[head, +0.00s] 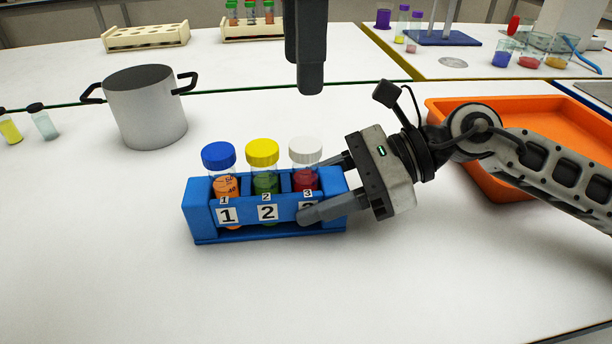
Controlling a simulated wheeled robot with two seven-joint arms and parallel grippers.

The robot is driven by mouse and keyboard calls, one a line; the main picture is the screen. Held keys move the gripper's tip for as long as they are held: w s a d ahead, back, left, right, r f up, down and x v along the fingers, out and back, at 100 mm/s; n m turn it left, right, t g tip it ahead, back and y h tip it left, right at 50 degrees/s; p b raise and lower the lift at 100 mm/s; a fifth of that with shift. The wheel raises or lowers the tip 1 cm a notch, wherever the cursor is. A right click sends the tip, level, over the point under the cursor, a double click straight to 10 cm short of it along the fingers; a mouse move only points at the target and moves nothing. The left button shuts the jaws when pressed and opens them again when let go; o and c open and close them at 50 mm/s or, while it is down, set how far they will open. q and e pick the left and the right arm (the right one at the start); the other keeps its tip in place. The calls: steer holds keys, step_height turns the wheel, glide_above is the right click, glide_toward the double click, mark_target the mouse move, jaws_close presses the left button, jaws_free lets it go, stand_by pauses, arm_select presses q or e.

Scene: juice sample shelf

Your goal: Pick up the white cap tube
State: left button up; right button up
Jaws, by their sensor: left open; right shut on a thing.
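The white cap tube (305,152) holds red liquid and stands upright in slot 3, the right end of the blue rack (195,225). My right gripper (325,185) reaches in from the right and is shut on the rack's right end. Its front finger lies across the front face and partly covers the number 3 label; the other finger is behind, partly hidden. My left gripper (311,85) hangs in from the top, fingers down, above and behind the white cap and apart from it. It is open and empty, seen nearly edge-on.
A blue cap tube (219,156) and a yellow cap tube (262,153) stand in slots 1 and 2. A grey pot (146,112) stands back left. An orange tray (490,180) lies behind my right arm. The table's front is clear.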

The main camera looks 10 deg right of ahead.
arm_select(q)
steer(key=m, duration=1)
glide_above(305, 144)
steer(key=f, duration=0.5)
steer(key=shift+a+f, duration=0.2)
steer(key=shift+a, duration=0.1)
steer(key=shift+d+f, duration=0.15)
steer(key=shift+f, duration=1.3)
steer(key=shift+d+f, duration=0.15)
steer(key=shift+f, duration=1.3)
steer(key=c, duration=1.1)
